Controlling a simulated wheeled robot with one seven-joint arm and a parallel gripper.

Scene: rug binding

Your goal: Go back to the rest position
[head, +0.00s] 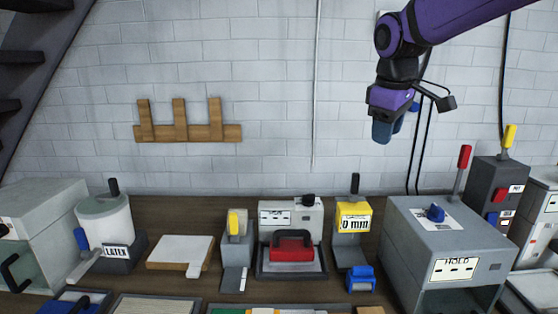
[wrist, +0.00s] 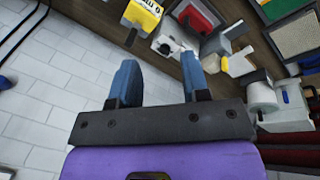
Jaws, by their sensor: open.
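My gripper (head: 393,128) hangs from the purple arm at the upper right of the head view, in front of the white brick wall and well above the bench. In the wrist view my gripper (wrist: 158,85) shows two blue fingers spread apart with nothing between them. It is open and empty. It touches none of the things on the bench.
The wooden bench (head: 165,212) carries a latex pot (head: 105,220), a red-handled press (head: 291,248), a yellow-topped "0 mm" device (head: 353,222) and a large grey HOLD box (head: 445,245). A wooden rack (head: 188,132) hangs on the wall. Black cables hang near the gripper.

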